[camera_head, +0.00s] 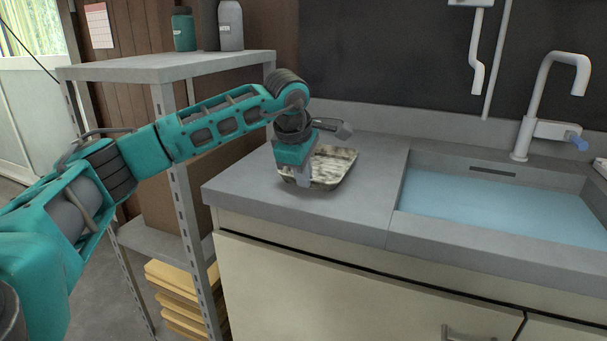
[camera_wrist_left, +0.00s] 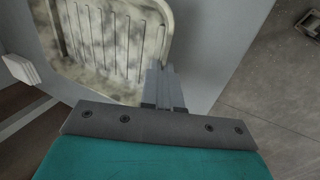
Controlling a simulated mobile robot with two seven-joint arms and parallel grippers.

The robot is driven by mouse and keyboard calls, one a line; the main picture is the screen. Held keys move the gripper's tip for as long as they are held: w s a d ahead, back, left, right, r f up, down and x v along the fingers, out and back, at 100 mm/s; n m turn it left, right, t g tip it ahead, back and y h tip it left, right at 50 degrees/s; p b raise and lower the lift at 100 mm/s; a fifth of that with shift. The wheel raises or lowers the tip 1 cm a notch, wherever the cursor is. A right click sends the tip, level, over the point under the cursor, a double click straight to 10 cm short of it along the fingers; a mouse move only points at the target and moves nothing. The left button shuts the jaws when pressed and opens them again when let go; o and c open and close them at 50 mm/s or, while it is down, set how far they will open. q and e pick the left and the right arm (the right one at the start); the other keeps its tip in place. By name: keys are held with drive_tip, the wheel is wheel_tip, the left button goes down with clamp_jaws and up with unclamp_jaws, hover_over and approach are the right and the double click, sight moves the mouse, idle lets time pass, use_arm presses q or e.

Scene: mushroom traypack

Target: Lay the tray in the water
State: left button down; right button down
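A shallow, ribbed, off-white tray with dark dirty patches (camera_head: 334,165) lies on the grey counter, left of the sink. It also shows in the left wrist view (camera_wrist_left: 100,45). My left gripper (camera_head: 303,181) points down at the tray's near left edge. In the left wrist view its two fingers (camera_wrist_left: 162,72) are close together at the tray's rim, which appears to run between them. The water (camera_head: 490,210) is pale blue and fills the sink basin, with nothing seen in it. My right gripper is not in view.
The sink (camera_head: 397,225) has a raised grey edge beside the counter (camera_head: 366,205). A white tap (camera_head: 535,110) stands behind the basin. A metal shelf (camera_head: 150,68) with bottles on top stands at the left. Bare counter lies between tray and sink.

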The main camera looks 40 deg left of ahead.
use_arm(q)
drive_tip(key=shift+r+p, duration=1.35)
drive_tip(key=shift+r, duration=0.15)
drive_tip(key=shift+r+p, duration=1.9)
drive_tip(key=shift+r, duration=0.15)
